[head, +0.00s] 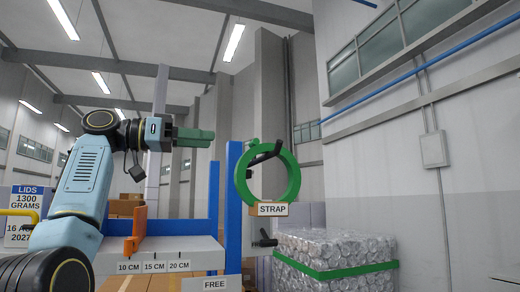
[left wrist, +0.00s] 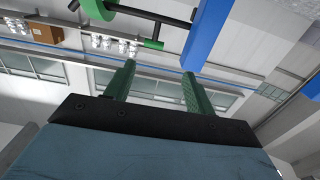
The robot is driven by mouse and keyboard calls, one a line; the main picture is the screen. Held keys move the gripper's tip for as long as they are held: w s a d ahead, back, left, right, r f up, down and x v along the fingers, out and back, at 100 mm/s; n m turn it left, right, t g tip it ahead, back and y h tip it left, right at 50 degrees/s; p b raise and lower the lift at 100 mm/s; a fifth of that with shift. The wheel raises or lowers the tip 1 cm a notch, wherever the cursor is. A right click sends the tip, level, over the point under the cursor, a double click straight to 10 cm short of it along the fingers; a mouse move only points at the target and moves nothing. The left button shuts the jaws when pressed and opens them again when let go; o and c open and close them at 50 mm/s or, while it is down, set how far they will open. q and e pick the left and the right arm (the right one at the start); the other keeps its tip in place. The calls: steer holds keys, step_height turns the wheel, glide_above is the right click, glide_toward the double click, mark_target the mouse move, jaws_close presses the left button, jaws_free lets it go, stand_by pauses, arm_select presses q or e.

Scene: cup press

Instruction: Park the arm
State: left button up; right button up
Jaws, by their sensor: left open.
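My left arm comes in from the left, and its gripper (head: 211,138) is raised in the air, pointing right, left of the blue post. In the left wrist view its two green fingers (left wrist: 159,69) stand apart with nothing between them. The green strap roll (head: 242,182) hangs on a black peg above a "STRAP" label, to the right of and a little below the fingertips. Part of the roll shows at the top of the left wrist view (left wrist: 98,10), apart from the fingers. My right gripper is in neither view.
The blue post (head: 232,215) stands close right of the fingers. A lower black peg (head: 263,238) is bare. A wrapped bale (head: 335,248) with a green band stands at the right. A grey ledge (head: 195,248) marked in centimetres and an orange piece (head: 138,228) lie below the gripper.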

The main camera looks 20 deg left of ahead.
mark_target(254, 142)
arm_select(q)
steer(key=p+x, duration=0.1)
steer(key=x, duration=0.3)
steer(key=p+x, duration=0.1)
steer(key=x, duration=0.3)
steer(key=s+p+x, duration=0.1)
steer(key=x, duration=0.2)
steer(key=shift+w+d+r+p, duration=0.2)
steer(key=shift+d+p, duration=0.2)
steer(key=shift+d, duration=0.25)
steer(key=shift+w+d+f, duration=0.1)
steer(key=shift+w+d, duration=0.05)
steer(key=shift+w, duration=0.05)
steer(key=shift+s, duration=0.1)
steer(key=c, duration=0.5)
jaws_close()
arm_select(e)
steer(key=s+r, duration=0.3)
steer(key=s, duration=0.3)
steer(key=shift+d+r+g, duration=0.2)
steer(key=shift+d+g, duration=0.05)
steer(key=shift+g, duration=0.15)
